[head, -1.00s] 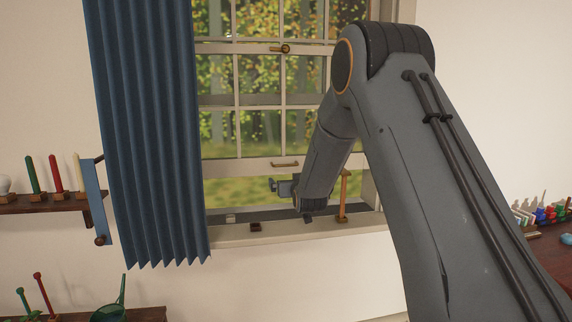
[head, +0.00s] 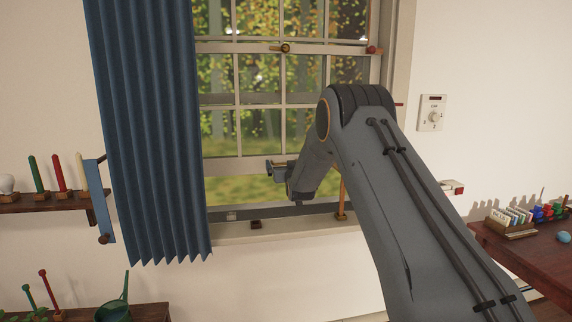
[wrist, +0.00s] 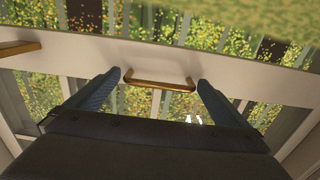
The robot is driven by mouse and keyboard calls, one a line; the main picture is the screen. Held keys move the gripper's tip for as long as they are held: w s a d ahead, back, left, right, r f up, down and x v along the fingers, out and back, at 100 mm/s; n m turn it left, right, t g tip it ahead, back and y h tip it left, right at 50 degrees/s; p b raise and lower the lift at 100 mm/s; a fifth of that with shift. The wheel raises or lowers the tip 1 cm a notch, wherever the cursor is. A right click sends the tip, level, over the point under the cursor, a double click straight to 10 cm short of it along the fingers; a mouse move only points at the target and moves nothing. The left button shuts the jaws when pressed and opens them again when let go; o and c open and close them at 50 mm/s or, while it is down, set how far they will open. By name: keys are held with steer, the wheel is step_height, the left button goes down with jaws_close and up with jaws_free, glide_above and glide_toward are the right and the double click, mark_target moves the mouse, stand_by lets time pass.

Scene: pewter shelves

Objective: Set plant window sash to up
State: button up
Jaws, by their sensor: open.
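The window sash (head: 225,165) has a pale bottom rail standing partway up, with grass showing through the gap below it. A brass pull handle (wrist: 160,85) is fixed to this rail. My gripper (head: 279,166) is at the handle's height in the head view, where it hides most of the handle. In the wrist view, my gripper (wrist: 160,80) is open, with one blue-grey finger near each end of the handle. I cannot tell whether the fingers touch it.
A brass latch (head: 285,47) sits on the upper rail. A blue curtain (head: 150,130) hangs at the left. A wooden stick (head: 342,195) stands upright on the sill (head: 270,230) near its right end. A side table (head: 535,255) with small items is at the right.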

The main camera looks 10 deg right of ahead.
steer(key=c, duration=1.4)
step_height(320, 180, up, 12)
steer(key=shift+f+b, duration=0.1)
steer(key=shift+b, duration=0.3)
steer(key=o, duration=1.4)
steer(key=shift+f, duration=0.15)
steer(key=s+b, duration=0.2)
steer(key=s, duration=0.5)
steer(key=shift+s, duration=0.4)
